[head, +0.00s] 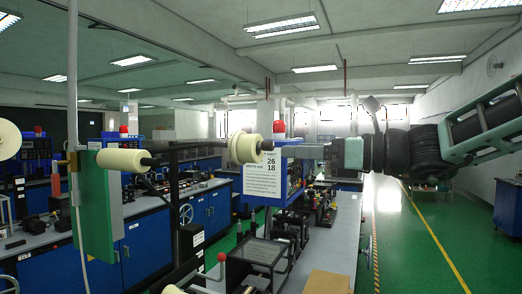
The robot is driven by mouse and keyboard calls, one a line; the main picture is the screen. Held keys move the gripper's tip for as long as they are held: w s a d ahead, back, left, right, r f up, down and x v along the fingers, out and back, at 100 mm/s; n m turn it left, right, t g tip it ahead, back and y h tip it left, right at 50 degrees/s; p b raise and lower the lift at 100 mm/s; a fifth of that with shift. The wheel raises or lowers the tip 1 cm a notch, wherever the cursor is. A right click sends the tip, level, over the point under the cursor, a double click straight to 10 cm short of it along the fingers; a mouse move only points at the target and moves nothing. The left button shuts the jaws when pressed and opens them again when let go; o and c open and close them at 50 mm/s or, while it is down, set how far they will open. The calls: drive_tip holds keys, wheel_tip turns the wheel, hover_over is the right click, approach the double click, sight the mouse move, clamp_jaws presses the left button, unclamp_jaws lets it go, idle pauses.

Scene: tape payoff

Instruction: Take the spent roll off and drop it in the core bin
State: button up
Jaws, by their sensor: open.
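A cream roll (122,161) sits on a dark spindle beside a green upright panel (97,205) at the left. A second cream roll (243,148) is at the middle, at the end of a dark horizontal bar. I cannot tell which roll is the spent one. My gripper (272,148) reaches in from the right, its tip close to the right end of the middle roll. It is open; whether its fingers touch that roll is hard to tell. Which container is the core bin is unclear.
Part of another cream roll (8,139) shows at the left edge. A pale pole (73,90) stands before the panel. Black open trays (262,251) and a red-knobbed lever (221,258) are below the middle roll. The green floor (415,245) at right is clear.

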sight(265, 145)
drive_tip(key=shift+b+x, duration=0.45)
drive_tip(key=shift+x, duration=5.15)
drive_tip(key=shift+f, duration=0.1)
drive_tip(key=c, duration=0.9)
drive_tip(key=shift+r, duration=0.4)
drive_tip(key=shift+d, duration=0.1)
drive_tip(key=shift+b+v, duration=0.5)
drive_tip(key=shift+v, duration=4.2)
